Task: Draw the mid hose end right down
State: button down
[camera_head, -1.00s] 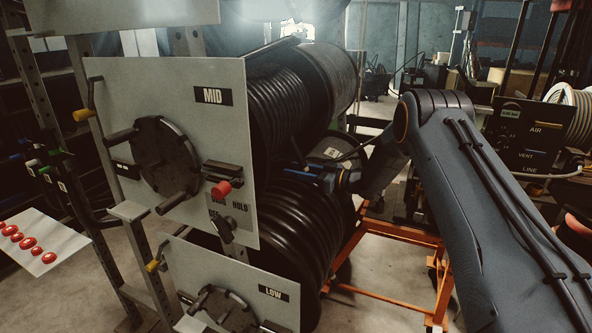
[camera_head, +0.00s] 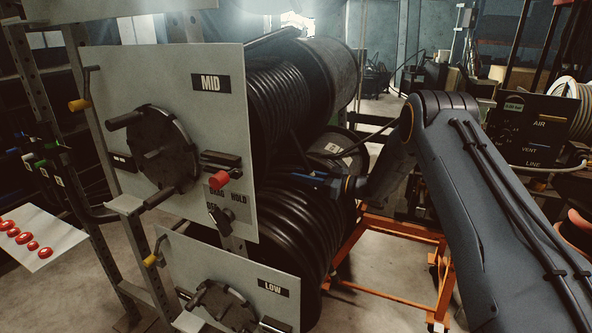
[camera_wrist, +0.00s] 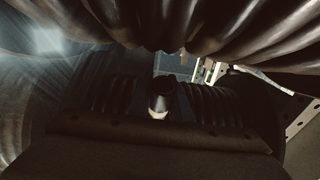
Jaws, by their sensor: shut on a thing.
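The mid reel (camera_head: 290,95), wound with black hose, sits behind the grey panel labelled MID (camera_head: 210,83). A dark strand (camera_head: 299,150) runs from its underside to my gripper (camera_head: 300,174), which is right of the panel, between the mid reel and the low reel (camera_head: 300,220). My gripper is shut on the mid hose end, but its fingertips are dark and partly hidden there. In the wrist view a short dark tube with a pale band, seemingly the hose end (camera_wrist: 160,95), stands in the middle. Black coils hang above it.
The panel carries a cranked disc (camera_head: 162,150), a red knob (camera_head: 219,180) and a small lever (camera_head: 221,216). The LOW panel (camera_head: 230,270) is below. An orange frame (camera_head: 390,228) stands right of the reels. Red buttons (camera_head: 25,237) lie on a plate at left.

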jog(key=shift+d+f, duration=0.4)
jog(key=shift+f, duration=0.15)
jog(key=shift+r, duration=0.2)
jog(key=shift+a+r, duration=0.15)
jog(key=shift+r, duration=0.15)
jog(key=c, duration=1.9)
grip_release()
jog(key=shift+a+r, duration=0.2)
jog(key=shift+o, duration=1.4)
jog(key=shift+s+a, duration=0.1)
jog(key=shift+a, duration=0.1)
jog(key=shift+d+f, duration=0.25)
jog(key=shift+d, duration=0.2)
jog(key=b+v, duration=0.1)
jog(key=v, duration=0.6)
jog(key=shift+s+d+r+b, duration=0.1)
jog(key=shift+d+b, duration=0.05)
jog(key=shift+b, duration=0.15)
